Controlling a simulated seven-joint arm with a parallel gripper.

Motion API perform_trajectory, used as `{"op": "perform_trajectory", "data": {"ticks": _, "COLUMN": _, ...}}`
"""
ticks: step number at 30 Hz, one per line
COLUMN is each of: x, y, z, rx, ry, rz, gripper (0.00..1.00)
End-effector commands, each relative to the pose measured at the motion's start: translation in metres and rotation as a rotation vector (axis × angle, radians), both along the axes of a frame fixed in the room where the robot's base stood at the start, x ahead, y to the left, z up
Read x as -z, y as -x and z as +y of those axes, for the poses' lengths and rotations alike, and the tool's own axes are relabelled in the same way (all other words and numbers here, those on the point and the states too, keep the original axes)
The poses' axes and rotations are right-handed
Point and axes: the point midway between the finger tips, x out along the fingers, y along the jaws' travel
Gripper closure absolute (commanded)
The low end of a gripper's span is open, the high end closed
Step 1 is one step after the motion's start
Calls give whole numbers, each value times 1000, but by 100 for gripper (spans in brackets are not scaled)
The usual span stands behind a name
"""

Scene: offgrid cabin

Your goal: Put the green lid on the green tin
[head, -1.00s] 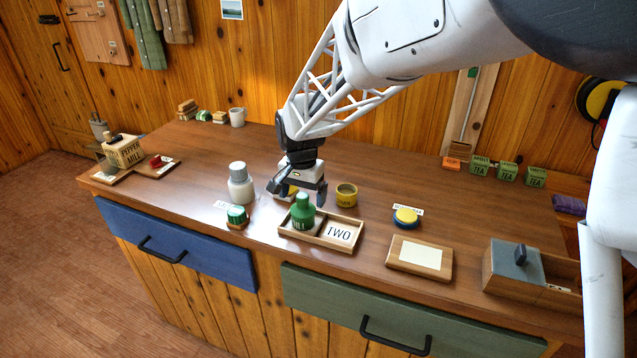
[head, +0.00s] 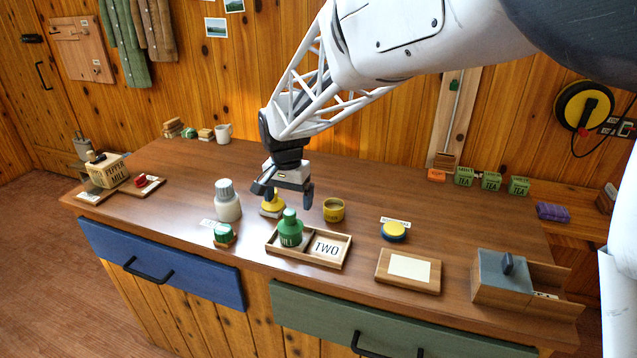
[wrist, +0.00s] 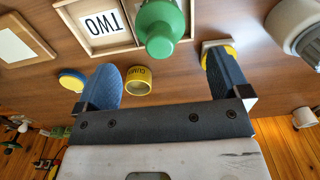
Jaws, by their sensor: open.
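The green tin (head: 291,239), with part of a label showing, stands upright in the left compartment of a wooden tray. The green lid (head: 290,214), with a tall rounded knob, appears to sit on top of it; the seam is too small to check. In the wrist view the green lid (wrist: 160,30) shows from above, beyond the fingers. My gripper (head: 283,197) is open and empty, above and slightly behind the lid, apart from it. Its two blue fingers (wrist: 163,68) show wide apart in the wrist view.
The tray (head: 305,262) has a "TWO" card in its right compartment. The counter's middle back is clear.

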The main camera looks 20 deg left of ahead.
Motion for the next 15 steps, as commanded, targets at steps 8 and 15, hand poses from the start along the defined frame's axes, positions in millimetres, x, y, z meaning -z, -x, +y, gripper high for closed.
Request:
{"op": "perform_trajectory", "data": {"ticks": 8, "x": -12, "y": 0, "z": 0, "rx": 0, "ry": 0, "rz": 0, "gripper": 6}}
{"op": "perform_trajectory", "data": {"ticks": 15, "x": -21, "y": 0, "z": 0, "rx": 0, "ry": 0, "rz": 0, "gripper": 6}}
